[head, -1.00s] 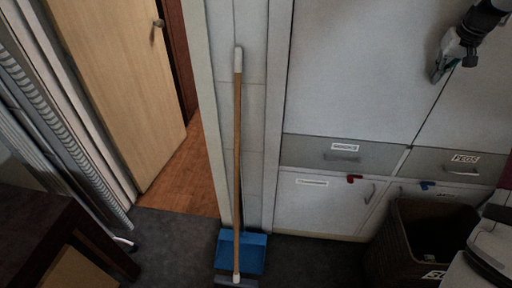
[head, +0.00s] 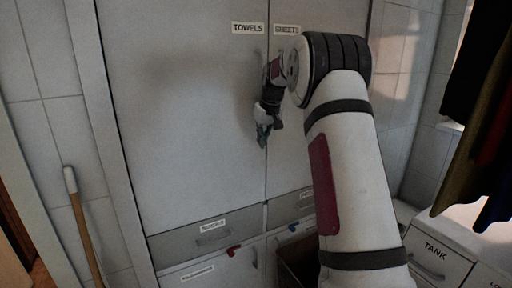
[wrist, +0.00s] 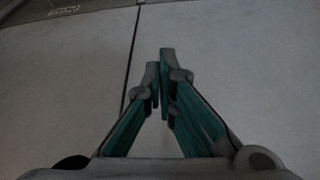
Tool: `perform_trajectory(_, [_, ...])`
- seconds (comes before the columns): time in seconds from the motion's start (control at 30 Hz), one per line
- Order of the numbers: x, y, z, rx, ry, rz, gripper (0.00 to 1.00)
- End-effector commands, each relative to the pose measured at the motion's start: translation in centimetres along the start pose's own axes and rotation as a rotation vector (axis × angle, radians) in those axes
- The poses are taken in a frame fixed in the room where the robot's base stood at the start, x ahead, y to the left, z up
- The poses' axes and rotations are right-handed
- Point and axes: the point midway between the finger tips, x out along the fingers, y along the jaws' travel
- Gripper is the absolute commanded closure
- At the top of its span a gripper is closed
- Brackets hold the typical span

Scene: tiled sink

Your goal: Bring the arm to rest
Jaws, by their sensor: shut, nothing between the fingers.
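My gripper (head: 262,138) hangs in front of the tall light-grey cabinet, near the seam between the doors labelled TOWELS (head: 180,120) and SHEETS (head: 330,20). It points downward in the head view. In the wrist view my gripper (wrist: 160,62) has its two teal-sided fingers closed together at the tips, with nothing between them. The cabinet surface and a door seam lie beyond the fingers. My white arm fills the middle right of the head view and hides part of the cabinet.
Drawers (head: 212,235) with handles sit below the doors. A brown basket (head: 297,262) is partly hidden behind my arm. A broom handle (head: 82,225) leans at the left. A TANK drawer (head: 437,260) and hanging dark clothes (head: 480,110) are at the right.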

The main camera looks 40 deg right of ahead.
Motion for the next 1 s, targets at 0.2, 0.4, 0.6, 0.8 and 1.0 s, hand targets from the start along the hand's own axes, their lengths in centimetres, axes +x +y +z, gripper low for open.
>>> perform_trajectory(0.2, [-3.7, 0.3, 0.1, 0.001, -0.001, 0.002, 1.00])
perform_trajectory(0.4, [-6.5, 0.5, 0.2, 0.001, -0.002, 0.003, 1.00])
perform_trajectory(0.6, [-7.5, 0.5, 0.2, 0.002, -0.005, 0.002, 1.00])
perform_trajectory(0.8, [-7.6, 0.5, 0.2, 0.002, -0.005, 0.001, 1.00])
perform_trajectory(1.0, [-10.9, -3.9, 2.4, -0.027, -0.002, -0.002, 1.00])
